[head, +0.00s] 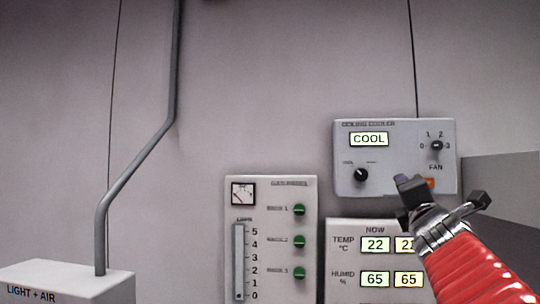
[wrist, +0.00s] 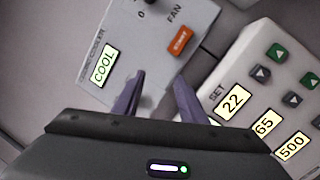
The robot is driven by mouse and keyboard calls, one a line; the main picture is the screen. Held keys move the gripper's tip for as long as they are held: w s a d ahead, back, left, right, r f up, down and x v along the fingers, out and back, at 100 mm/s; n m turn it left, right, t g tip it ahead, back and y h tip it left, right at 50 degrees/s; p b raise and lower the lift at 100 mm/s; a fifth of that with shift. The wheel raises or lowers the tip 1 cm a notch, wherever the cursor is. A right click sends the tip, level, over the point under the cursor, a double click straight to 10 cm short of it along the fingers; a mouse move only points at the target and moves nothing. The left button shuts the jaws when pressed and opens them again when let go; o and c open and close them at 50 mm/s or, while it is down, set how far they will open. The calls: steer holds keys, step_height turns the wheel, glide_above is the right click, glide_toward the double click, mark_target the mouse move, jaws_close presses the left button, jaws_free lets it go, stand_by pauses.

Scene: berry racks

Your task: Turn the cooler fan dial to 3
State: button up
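The ceiling cooler panel (head: 395,185) is a light grey box on the wall at the right, with a lit COOL display (head: 369,139). Its fan dial (head: 436,145) is a small black knob at the upper right, marked 0, 1, 2 and 3; I cannot tell surely where it points. In the wrist view the fan dial (wrist: 148,3) is cut off at the top edge. My gripper (head: 402,181) is in front of the panel's lower edge, below and left of the fan dial. In the wrist view my gripper (wrist: 160,80) has its two purple fingers apart, with nothing between them.
A readout panel (head: 345,225) sits just below. A grey box (head: 505,185) stands at the right.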

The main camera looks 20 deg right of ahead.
mark_target(438, 147)
steer(key=s+d+r+n+t+y, duration=0.1)
steer(key=s+n, duration=0.5)
steer(key=n, duration=0.7)
steer(key=s+d+r+n+t+y, duration=0.2)
steer(key=s+d+r+n+y, duration=0.2)
steer(key=n, duration=0.9)
steer(key=s+d+r, duration=0.1)
steer(key=s+d, duration=0.1)
steer(key=s, duration=0.1)
steer(key=shift+s+d+r, duration=0.2)
steer(key=shift+s+d, duration=0.1)
steer(key=shift+d, duration=0.1)
steer(key=shift+w, duration=0.1)
steer(key=x, duration=1.3)
steer(key=shift+w+d+r, duration=0.15)
steer(key=shift+w+r, duration=0.05)
steer(key=shift+w, duration=0.05)
steer(key=shift+c, duration=0.5)
jaws_close()
